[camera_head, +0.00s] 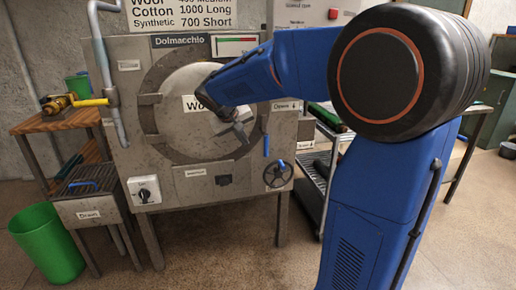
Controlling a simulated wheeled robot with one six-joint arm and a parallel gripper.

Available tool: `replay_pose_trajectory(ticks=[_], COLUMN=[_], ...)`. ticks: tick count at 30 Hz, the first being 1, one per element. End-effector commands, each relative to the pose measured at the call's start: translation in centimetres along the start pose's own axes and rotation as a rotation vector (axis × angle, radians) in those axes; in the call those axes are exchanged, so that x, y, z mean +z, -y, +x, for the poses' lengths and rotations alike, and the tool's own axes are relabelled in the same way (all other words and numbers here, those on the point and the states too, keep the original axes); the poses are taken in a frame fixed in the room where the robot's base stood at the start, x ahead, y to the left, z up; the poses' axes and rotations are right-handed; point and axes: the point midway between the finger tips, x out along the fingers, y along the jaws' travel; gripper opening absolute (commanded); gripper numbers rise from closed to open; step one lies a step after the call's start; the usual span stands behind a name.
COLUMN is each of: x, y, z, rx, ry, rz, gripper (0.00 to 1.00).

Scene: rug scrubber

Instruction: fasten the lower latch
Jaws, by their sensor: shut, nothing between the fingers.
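The rug scrubber (125,85) is a large worn grey metal machine marked "Dolmacchio". Its round door (185,130) carries a label starting "Wo", partly hidden by my arm. My gripper (243,136) is shut and empty in front of the door's right half. A small blue handle (266,145) sits at the door's right edge, a little right of and below my gripper; it may be the lower latch, but I cannot tell whether it is fastened. My arm hides the door's upper right edge. Whether my gripper touches the door is unclear.
A black handwheel (278,174) with a blue knob is at the machine's lower right. A dial (145,189) is at the lower left. A wooden bench (50,119) and green bin (47,243) stand left. Floor in front is clear.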

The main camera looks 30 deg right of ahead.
Motion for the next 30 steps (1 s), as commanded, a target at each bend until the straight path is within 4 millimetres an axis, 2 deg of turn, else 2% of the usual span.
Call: replay_pose_trajectory(ticks=[6, 20, 23, 30], x=[-1.6, -1.6, -1.6, -1.6], y=[0.3, 0.3, 0.3, 0.2], z=[0.7, 1.2, 2.2, 6.2], rx=[0.019, 0.021, 0.022, 0.021], ry=[-0.008, -0.008, -0.007, -0.004], rz=[0.003, 0.003, 0.002, 0.002], gripper=[0.00, 0.00, 0.00, 0.00])
